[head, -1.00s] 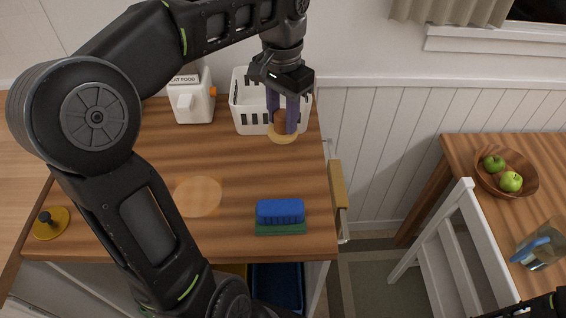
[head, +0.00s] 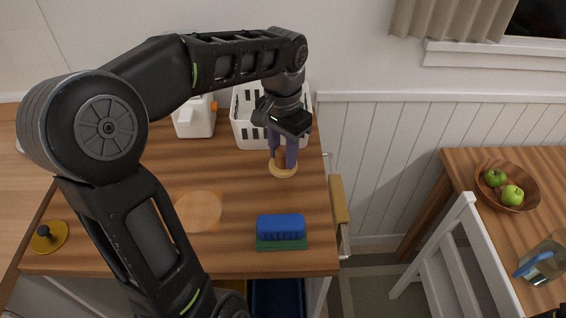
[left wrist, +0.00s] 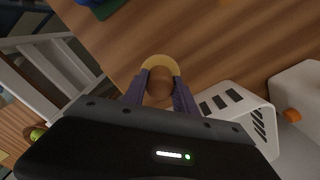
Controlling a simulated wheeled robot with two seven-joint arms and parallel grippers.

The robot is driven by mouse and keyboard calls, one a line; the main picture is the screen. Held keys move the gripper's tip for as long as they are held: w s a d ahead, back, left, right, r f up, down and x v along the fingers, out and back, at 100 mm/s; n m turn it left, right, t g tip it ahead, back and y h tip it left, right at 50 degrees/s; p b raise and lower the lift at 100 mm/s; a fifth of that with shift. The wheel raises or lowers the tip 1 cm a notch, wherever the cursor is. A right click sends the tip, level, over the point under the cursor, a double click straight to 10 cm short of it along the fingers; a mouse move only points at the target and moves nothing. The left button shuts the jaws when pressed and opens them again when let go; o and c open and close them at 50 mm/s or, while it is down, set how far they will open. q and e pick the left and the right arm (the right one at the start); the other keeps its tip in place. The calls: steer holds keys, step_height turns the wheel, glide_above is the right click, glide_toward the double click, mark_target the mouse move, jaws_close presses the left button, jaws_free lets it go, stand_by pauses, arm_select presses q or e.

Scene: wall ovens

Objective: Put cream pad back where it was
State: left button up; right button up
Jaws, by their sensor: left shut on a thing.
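The cream pad (head: 283,171) is a round cream disc with a brown handle. My left gripper (head: 283,160) is shut on that handle, its purple fingers on either side, pointing down. The pad is over the wooden counter in front of the white basket; whether it touches the wood I cannot tell. In the left wrist view the pad's cream rim (left wrist: 160,62) shows past the fingers. A pale round patch (head: 198,212) lies on the counter, left and nearer. My right gripper is not in view.
A blue brush on a green pad (head: 282,246) lies at the counter's front right. A yellow disc with a black knob (head: 50,238) is at far left. The white basket (head: 241,132) and a white container (head: 194,122) stand at the back. Bare wood lies between.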

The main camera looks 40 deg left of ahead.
mark_target(283, 164)
arm_select(q)
step_height(283, 164, down, 4)
steer(key=shift+r, duration=0.2)
steer(key=shift+f, duration=0.15)
steer(key=o, duration=1.2)
step_height(283, 164, up, 8)
steer(key=shift+r, duration=0.25)
step_height(283, 164, up, 4)
steer(key=shift+f+p, duration=0.1)
steer(key=shift+p, duration=1.1)
